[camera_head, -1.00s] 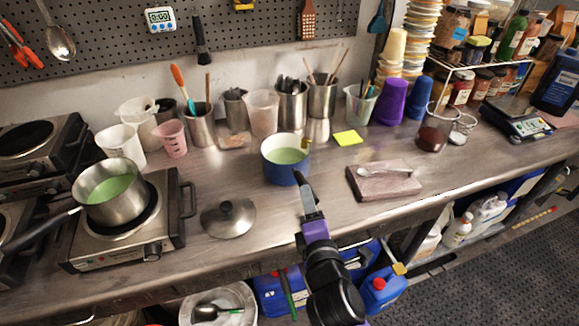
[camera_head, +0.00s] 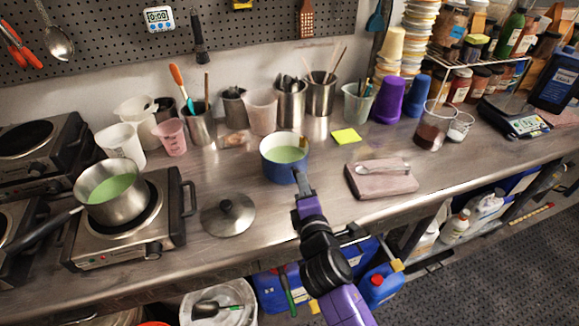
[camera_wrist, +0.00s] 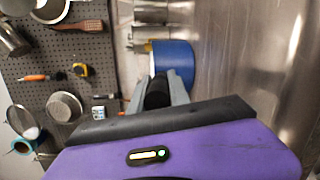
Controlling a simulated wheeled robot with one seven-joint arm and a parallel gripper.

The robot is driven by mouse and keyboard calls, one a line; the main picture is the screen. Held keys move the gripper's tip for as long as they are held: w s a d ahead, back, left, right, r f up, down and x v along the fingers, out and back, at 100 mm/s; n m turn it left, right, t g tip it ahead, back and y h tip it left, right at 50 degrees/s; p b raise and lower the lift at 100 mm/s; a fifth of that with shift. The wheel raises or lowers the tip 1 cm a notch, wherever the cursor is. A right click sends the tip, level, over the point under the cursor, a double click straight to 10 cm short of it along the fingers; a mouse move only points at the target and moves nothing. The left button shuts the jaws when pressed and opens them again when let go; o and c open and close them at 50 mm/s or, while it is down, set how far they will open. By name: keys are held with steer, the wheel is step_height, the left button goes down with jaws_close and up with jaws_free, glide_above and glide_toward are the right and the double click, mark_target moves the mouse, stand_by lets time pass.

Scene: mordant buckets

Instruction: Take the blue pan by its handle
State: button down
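My gripper (camera_head: 302,180) is at the near side of the pan, over the handle. In the wrist view the two grey fingers of my gripper (camera_wrist: 158,90) lie on either side of the handle, which looks close to both. They look open around it; whether either touches it is hard to see. The handle is mostly hidden in the head view.
A steel lid (camera_head: 228,216) lies left of the pan. A pinkish block (camera_head: 382,184) with a spoon on it lies to the right. A hot plate with a steel pot (camera_head: 112,208) is at the left. Cups and tool holders (camera_head: 291,103) line the back wall.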

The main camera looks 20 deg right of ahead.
steer(key=shift+r, duration=0.25)
steer(key=shift+r, duration=0.15)
